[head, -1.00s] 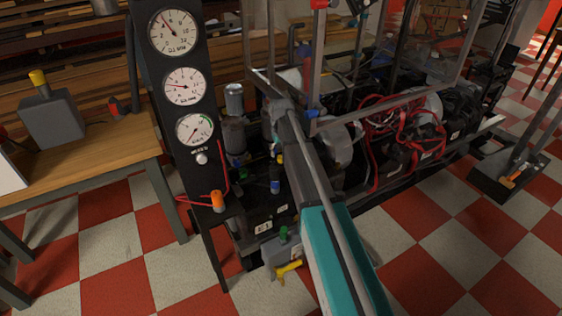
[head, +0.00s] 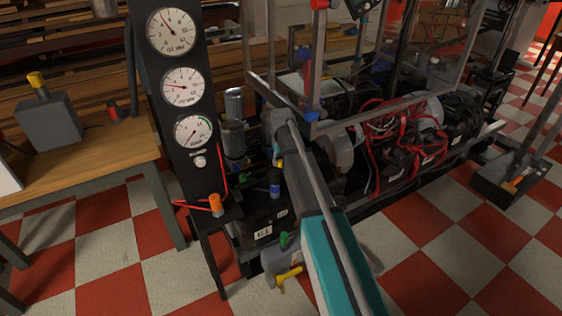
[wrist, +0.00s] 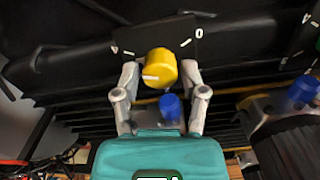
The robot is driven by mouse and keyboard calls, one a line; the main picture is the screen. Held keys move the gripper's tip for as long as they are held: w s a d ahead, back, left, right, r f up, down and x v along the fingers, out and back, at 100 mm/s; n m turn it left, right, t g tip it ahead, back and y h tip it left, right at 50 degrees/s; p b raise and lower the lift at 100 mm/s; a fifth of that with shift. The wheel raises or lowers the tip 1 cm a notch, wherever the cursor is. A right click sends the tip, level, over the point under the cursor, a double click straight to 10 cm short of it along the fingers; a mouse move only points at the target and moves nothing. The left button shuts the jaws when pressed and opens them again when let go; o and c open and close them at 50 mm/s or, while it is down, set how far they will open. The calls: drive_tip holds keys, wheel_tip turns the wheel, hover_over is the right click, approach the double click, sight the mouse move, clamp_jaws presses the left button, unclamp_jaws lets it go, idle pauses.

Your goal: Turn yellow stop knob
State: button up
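The yellow knob (wrist: 159,66) is in the wrist view, with a white mark on its face, in front of a dark plate with white markings. My gripper (wrist: 159,72) is open, with one pale finger to the left of the knob and one to the right. Narrow gaps seem to remain between the fingers and the knob; depth is hard to judge. In the head view my arm hides the gripper, and I cannot make out the knob for certain.
A blue cap (wrist: 171,107) lies between the fingers, nearer the teal gripper body. Another blue cap (wrist: 303,89) is at the right. In the head view, a gauge panel (head: 193,176) stands left of my arm, and a clear-walled frame (head: 358,105) stands behind it.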

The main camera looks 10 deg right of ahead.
clamp_jaws()
drive_tip(key=shift+m, duration=0.3)
drive_tip(key=shift+m, duration=0.9)
drive_tip(key=shift+o, duration=2.4)
unclamp_jaws()
drive_tip(key=shift+n, duration=0.4)
